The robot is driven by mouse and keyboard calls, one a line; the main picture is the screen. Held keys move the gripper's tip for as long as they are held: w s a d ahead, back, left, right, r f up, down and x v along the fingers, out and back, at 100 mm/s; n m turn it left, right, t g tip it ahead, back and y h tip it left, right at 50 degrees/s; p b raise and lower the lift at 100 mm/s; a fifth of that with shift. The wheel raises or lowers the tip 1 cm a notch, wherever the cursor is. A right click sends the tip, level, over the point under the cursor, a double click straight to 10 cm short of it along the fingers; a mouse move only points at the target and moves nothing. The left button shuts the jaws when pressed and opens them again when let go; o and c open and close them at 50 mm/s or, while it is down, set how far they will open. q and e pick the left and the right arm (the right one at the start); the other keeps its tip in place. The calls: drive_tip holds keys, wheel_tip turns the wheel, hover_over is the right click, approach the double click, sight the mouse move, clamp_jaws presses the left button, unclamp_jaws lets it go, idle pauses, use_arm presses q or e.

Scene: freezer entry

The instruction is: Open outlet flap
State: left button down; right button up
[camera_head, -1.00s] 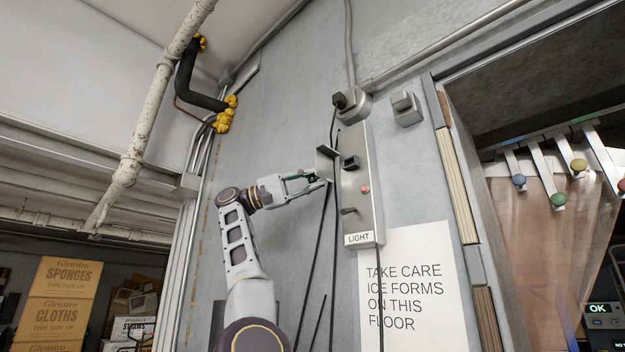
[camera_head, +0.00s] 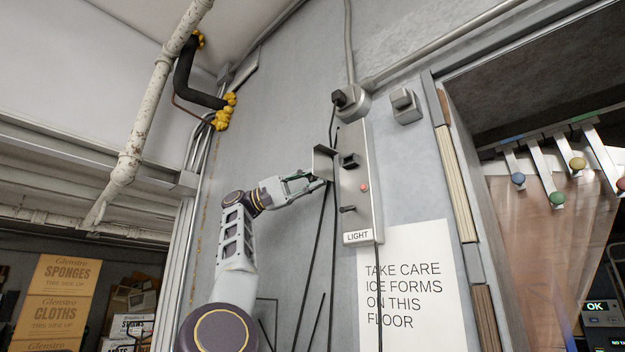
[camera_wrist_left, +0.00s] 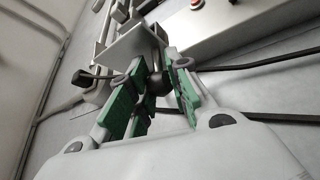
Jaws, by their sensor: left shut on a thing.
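The outlet flap (camera_head: 324,162) is a small grey metal plate that stands out from the left side of the grey wall panel (camera_head: 362,200). It also shows in the left wrist view (camera_wrist_left: 125,45). Beside it on the panel is a dark square outlet (camera_head: 349,160), uncovered. My left gripper (camera_head: 321,182) is just below the flap. In the wrist view its green-padded fingers (camera_wrist_left: 155,82) are shut on a dark, plug-like piece, partly hidden, with black cable close by. The fingertips are close to the flap's corner; I cannot tell whether they touch. My right gripper is not in view.
The panel carries a lever (camera_head: 348,209), a red button (camera_head: 365,187) and a LIGHT label. Black cables (camera_head: 311,265) hang below my gripper. A plug (camera_head: 339,98) sits in a round fitting above. A warning sign (camera_head: 403,285) and a strip-curtain doorway are right.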

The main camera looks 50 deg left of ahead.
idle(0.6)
use_arm(q)
drive_tip(key=c, duration=1.4)
unclamp_jaws()
drive_tip(key=shift+w, duration=0.1)
drive_tip(key=shift+o, duration=0.6)
